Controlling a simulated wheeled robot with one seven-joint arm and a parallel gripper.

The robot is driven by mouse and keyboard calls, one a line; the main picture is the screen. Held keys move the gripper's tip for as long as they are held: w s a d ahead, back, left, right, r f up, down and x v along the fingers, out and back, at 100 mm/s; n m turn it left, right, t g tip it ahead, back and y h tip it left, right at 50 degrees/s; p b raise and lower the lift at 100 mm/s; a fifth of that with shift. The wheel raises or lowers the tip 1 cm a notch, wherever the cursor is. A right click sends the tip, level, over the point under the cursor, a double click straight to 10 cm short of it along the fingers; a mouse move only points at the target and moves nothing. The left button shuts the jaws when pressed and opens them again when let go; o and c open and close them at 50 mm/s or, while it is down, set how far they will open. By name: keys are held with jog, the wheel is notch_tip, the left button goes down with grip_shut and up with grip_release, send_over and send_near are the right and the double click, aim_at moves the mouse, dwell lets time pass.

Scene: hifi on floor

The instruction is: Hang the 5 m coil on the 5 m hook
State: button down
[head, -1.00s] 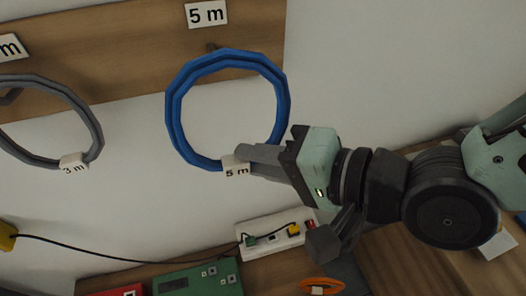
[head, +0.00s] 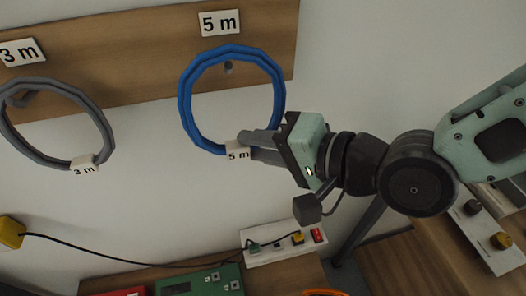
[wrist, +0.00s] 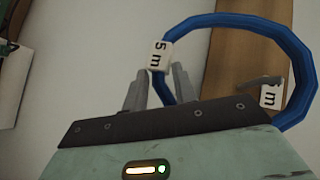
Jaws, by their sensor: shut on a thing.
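The blue 5 m coil (head: 186,105) is held upright in front of the wall, with its white tag (head: 238,153) at the bottom. My gripper (head: 242,139) is shut on the coil at the tag. The 5 m hook (head: 228,68) is a short grey peg on the wooden board, under the 5 m sign (head: 219,23). In the head view the hook shows inside the loop, just below its top. The wrist view shows the coil (wrist: 240,20) looping around the hook (wrist: 262,82) in the picture. I cannot tell whether the coil touches it.
A grey 3 m coil (head: 108,135) hangs at the left under the 3 m sign (head: 20,52). Below are a power strip (head: 283,248), a green box (head: 200,281) and a black cable (head: 110,258). The wall right of the board is bare.

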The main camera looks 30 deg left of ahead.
jog(key=shift+w+a+f+b, duration=0.3)
jog(key=shift+w+a+f, duration=0.15)
jog(key=shift+w+a, duration=0.35)
jog(key=shift+w+a+f+b, duration=0.25)
jog(key=shift+w+a+f, duration=0.2)
jog(key=shift+w+a, duration=0.35)
jog(key=shift+w+d, duration=0.1)
jog(key=shift+d, duration=0.05)
jog(key=c, duration=1)
grip_release()
jog(key=shift+c, duration=0.2)
